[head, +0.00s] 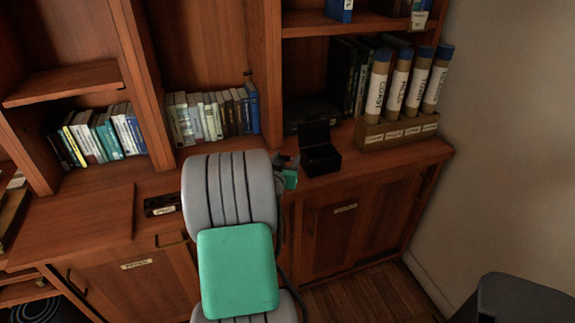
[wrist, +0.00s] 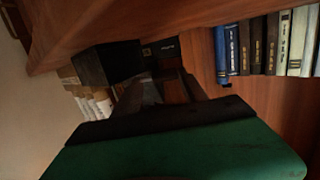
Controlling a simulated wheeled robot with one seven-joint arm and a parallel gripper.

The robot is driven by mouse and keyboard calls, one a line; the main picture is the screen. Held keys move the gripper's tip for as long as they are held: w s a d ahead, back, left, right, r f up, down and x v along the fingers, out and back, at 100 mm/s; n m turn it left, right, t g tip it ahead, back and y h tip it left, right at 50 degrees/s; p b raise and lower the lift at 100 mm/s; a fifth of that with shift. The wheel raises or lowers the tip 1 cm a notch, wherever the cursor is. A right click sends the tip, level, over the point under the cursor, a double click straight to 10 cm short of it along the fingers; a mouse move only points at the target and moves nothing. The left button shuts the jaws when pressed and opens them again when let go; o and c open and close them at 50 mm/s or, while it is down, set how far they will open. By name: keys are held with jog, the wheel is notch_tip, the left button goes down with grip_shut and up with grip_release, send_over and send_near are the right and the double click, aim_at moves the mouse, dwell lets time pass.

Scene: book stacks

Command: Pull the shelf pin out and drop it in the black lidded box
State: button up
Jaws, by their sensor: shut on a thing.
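The black lidded box (head: 322,160) stands open on the counter, its lid raised at the back. It also shows as a dark block in the wrist view (wrist: 107,64). My gripper (head: 290,161) is just left of the box in the head view, partly hidden by my arm. In the wrist view its fingers (wrist: 168,88) are close together beyond my green wrist housing. My gripper is shut on the shelf pin, but the pin is too small and dark to make out between the fingertips.
Labelled tubes (head: 400,82) stand in a wooden holder right of the box. Books (head: 213,115) fill the shelf behind my arm. A small dark tray (head: 162,205) lies on the counter to the left. A small dark peg (head: 247,72) shows on the shelf upright.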

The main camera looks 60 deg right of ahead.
jog(key=s+a+r, duration=0.3)
jog(key=a+r, duration=0.4)
jog(key=a, duration=0.4)
jog(key=shift+a+r, duration=0.35)
